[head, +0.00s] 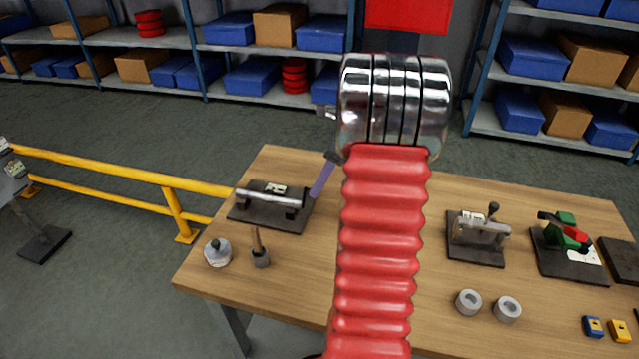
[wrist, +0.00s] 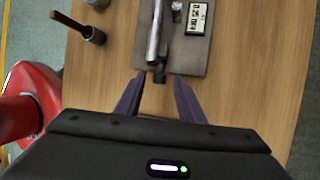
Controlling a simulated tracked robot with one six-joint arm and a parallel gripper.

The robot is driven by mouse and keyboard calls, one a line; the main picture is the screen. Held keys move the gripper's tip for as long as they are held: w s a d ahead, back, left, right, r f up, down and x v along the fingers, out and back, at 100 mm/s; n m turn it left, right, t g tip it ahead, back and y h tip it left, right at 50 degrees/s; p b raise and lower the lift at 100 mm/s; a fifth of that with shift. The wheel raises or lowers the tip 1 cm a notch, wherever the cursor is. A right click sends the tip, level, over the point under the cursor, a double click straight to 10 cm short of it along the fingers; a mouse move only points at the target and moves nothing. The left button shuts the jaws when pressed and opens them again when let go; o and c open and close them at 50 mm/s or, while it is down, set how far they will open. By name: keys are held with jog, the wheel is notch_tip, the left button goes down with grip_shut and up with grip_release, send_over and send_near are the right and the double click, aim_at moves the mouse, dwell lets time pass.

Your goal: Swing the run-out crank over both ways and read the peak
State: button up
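The run-out fixture is a dark plate (head: 240,216) bearing a bright metal shaft (head: 262,198). In the wrist view the shaft (wrist: 155,38) runs along the plate (wrist: 190,55) beside a small digital gauge (wrist: 197,18), whose digits I cannot read surely. A short dark piece (wrist: 160,73), perhaps the crank, is at the shaft's near end. My gripper (wrist: 158,92) is open, its two purple fingers apart, just short of that dark piece with nothing between the tips. In the head view one purple finger (head: 322,176) shows at the fixture's right; my red arm hides the rest.
A dark pot (head: 261,258) with a wooden handle and a grey metal canister (head: 217,253) stand near the fixture. Other fixtures (head: 478,240) and two grey rings (head: 468,302) lie right of my arm. A yellow rail (head: 130,173) runs left of the wooden bench (head: 560,204).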

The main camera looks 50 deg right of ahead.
jog(key=shift+a+f, duration=0.1)
jog(key=shift+f, duration=0.05)
jog(key=shift+c, duration=0.2)
grip_shut()
jog(key=shift+a+h, duration=0.15)
jog(key=shift+h, duration=0.15)
jog(key=shift+s+a+r+n+t+h, duration=0.2)
jog(key=shift+a+t+h, duration=0.25)
jog(key=shift+h, duration=0.3)
jog(key=shift+s+a+r+n+t+h, duration=0.2)
jog(key=shift+s+a+t+h, duration=0.25)
jog(key=shift+h, duration=0.35)
jog(key=shift+s+a+r+n+t+h, duration=0.1)
jog(key=shift+s+a+n+t+h, duration=0.1)
jog(key=shift+a+t+h, duration=0.4)
jog(key=shift+o, duration=0.2)
grip_release()
jog(key=shift+d, duration=0.1)
